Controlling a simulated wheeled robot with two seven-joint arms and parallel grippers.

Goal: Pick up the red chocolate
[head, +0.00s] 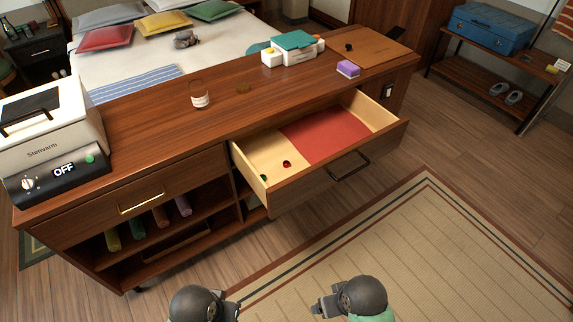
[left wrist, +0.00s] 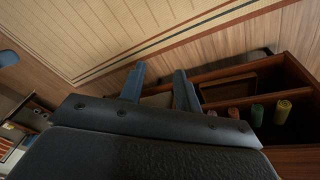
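A small dark red piece, which looks like the red chocolate (head: 286,164), lies on the pale floor of the open drawer (head: 340,166), left of the drawer's red section. A small green piece (head: 264,178) lies near it at the drawer's left front corner. My left gripper (head: 232,308) is low at the bottom of the head view, well short of the drawer. In the left wrist view its two fingers (left wrist: 160,86) stand apart with nothing between them. My right gripper (head: 322,307) is also low at the bottom, away from the drawer; its fingers are too small to judge.
The wooden counter (head: 150,121) holds a white Stenvarm appliance (head: 48,125), a glass jar (head: 200,95), a purple box (head: 348,69) and a teal-topped box (head: 292,45). Shelves below hold several coloured rolls (head: 160,216). The rug (head: 400,250) before the drawer is clear.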

